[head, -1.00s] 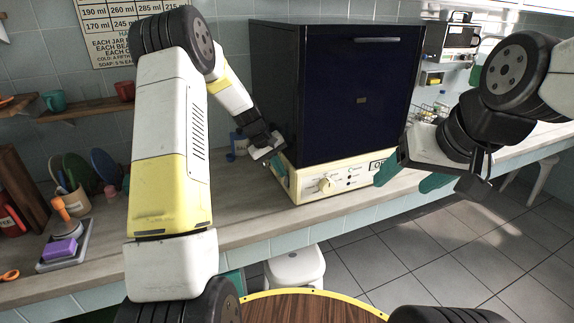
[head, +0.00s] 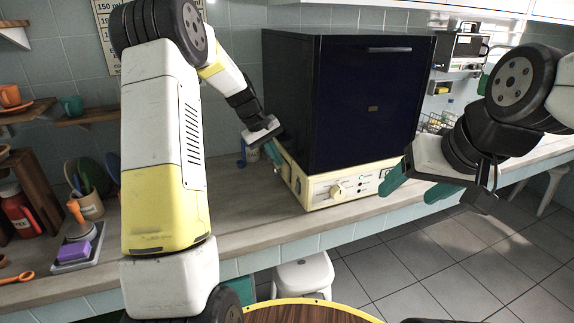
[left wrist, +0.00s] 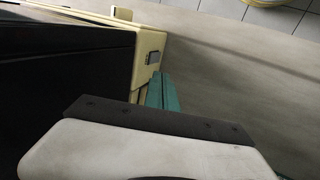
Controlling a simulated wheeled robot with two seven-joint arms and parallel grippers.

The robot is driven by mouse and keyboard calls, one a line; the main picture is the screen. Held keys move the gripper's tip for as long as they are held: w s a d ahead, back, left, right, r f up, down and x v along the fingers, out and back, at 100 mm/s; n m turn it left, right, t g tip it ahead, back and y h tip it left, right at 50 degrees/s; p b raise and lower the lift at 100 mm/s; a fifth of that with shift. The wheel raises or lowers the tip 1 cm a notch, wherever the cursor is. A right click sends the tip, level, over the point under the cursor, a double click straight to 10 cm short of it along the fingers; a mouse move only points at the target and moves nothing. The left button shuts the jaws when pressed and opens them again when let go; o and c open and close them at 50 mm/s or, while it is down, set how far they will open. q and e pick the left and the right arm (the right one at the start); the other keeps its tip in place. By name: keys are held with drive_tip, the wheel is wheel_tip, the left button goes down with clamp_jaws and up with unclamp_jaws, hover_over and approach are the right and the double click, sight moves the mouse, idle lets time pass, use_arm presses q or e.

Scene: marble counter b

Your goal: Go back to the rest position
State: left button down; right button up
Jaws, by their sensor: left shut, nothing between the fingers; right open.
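My left gripper (head: 272,152) is at the left side of the dark blue cabinet-like appliance (head: 365,105), close to the left end of its cream control base (head: 350,188). Its green fingers are shut with nothing between them; they also show in the left wrist view (left wrist: 162,92), beside the base's corner. Whether they touch the base I cannot tell. My right gripper (head: 418,188) is open and empty at the right, in front of the appliance's right edge, with its green fingers spread apart.
The counter (head: 245,210) is bare in front of the base. At the left are a tray with a purple sponge (head: 75,250), a cup of utensils (head: 88,205) and a red jar (head: 20,210). A white stool (head: 303,278) stands on the floor below the counter.

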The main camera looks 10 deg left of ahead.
use_arm(q)
drive_tip(key=shift+s+a+r, duration=0.1)
drive_tip(key=shift+a+r, duration=0.05)
drive_tip(key=shift+r, duration=0.8)
drive_tip(key=s+d+r+m+y, duration=0.1)
drive_tip(key=s+r+m, duration=0.1)
drive_tip(key=s+r, duration=0.7)
drive_tip(key=s+r+m+t, duration=0.1)
drive_tip(key=s+m, duration=0.1)
drive_tip(key=s, duration=1)
drive_tip(key=s+r+m+t+y, duration=0.1)
drive_tip(key=s+r+m+t, duration=0.1)
drive_tip(key=s, duration=1)
drive_tip(key=shift+s+d+r+m+t, duration=0.25)
drive_tip(key=shift+s+d+m+t, duration=0.05)
drive_tip(key=shift+s+d, duration=0.1)
